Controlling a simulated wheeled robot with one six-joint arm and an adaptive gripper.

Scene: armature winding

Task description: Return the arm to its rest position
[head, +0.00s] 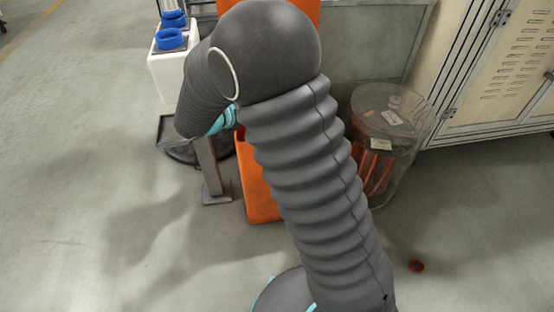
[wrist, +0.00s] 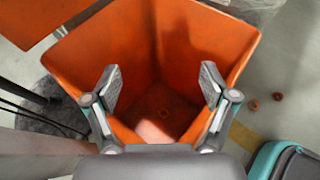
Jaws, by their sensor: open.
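My arm, in a grey ribbed sleeve, rises through the middle of the head view and bends over to the left at the top. My gripper (wrist: 160,85) shows in the wrist view with its two fingers spread wide and nothing between them. It is above the mouth of an orange bin (wrist: 185,45). The bin (head: 262,195) is mostly hidden behind my arm in the head view, and my gripper is hidden there too.
A clear drum with copper-coloured contents (head: 378,175) stands right of the bin. A small reddish piece (head: 416,266) lies on the floor. A white unit with blue rings (head: 172,60) and a grey post (head: 212,170) stand left. Cabinets (head: 495,70) line the back right. The left floor is clear.

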